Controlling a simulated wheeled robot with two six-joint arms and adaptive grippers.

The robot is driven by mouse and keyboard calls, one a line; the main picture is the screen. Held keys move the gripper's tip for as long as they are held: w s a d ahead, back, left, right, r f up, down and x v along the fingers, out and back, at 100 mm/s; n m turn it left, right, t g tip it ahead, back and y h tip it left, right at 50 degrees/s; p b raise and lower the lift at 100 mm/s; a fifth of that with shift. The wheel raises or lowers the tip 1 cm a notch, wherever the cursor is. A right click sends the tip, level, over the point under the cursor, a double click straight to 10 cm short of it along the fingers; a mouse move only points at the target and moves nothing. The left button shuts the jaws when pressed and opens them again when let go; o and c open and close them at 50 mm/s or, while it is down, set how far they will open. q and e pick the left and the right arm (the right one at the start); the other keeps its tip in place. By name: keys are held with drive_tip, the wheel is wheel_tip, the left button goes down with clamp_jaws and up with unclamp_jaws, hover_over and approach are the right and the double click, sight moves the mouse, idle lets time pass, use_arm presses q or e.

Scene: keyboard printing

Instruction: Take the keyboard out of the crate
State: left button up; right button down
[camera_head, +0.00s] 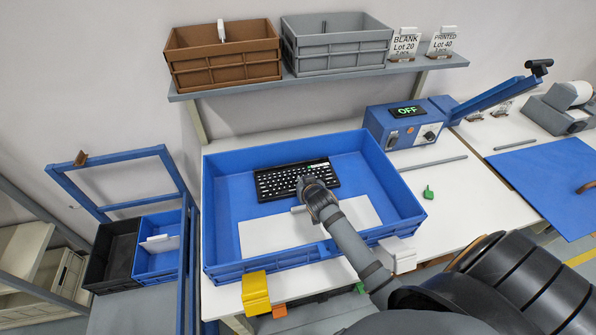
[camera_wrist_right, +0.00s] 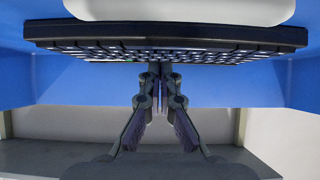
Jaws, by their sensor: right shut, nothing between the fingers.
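A black keyboard (camera_head: 280,184) with pale keys lies in the back half of a large blue crate (camera_head: 214,214) on the white table. My right gripper (camera_head: 306,184) reaches into the crate over the keyboard's near right part and hides some keys. In the right wrist view the keyboard (camera_wrist_right: 90,47) spans the top of the picture. The fingertips (camera_wrist_right: 160,70) are together at its edge with nothing between them. I cannot tell whether they touch the keyboard. My left gripper is not in view.
A white sheet (camera_head: 270,234) lies in the crate's near half. A blue machine (camera_head: 375,122) reading OFF stands behind the crate to the right. Brown (camera_head: 222,65) and grey (camera_head: 335,55) crates sit on the shelf above. A yellow block (camera_head: 255,293) is at the crate's front.

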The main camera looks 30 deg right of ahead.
sight(298, 176)
drive_tip(key=w, duration=0.2)
drive_tip(key=w+d, duration=0.1)
drive_tip(key=w, duration=0.2)
drive_tip(key=shift+w+d+r+p, duration=0.1)
drive_tip(key=shift+p, duration=0.2)
drive_tip(key=shift+w+d, duration=0.1)
drive_tip(key=shift+w, duration=0.25)
drive_tip(key=shift+s+f+p, duration=0.1)
drive_tip(key=shift+f+p, duration=0.4)
drive_tip(key=shift+f, duration=0.1)
drive_tip(key=shift+f+b, duration=0.3)
drive_tip(key=shift+b, duration=0.05)
drive_tip(key=shift+s, duration=0.1)
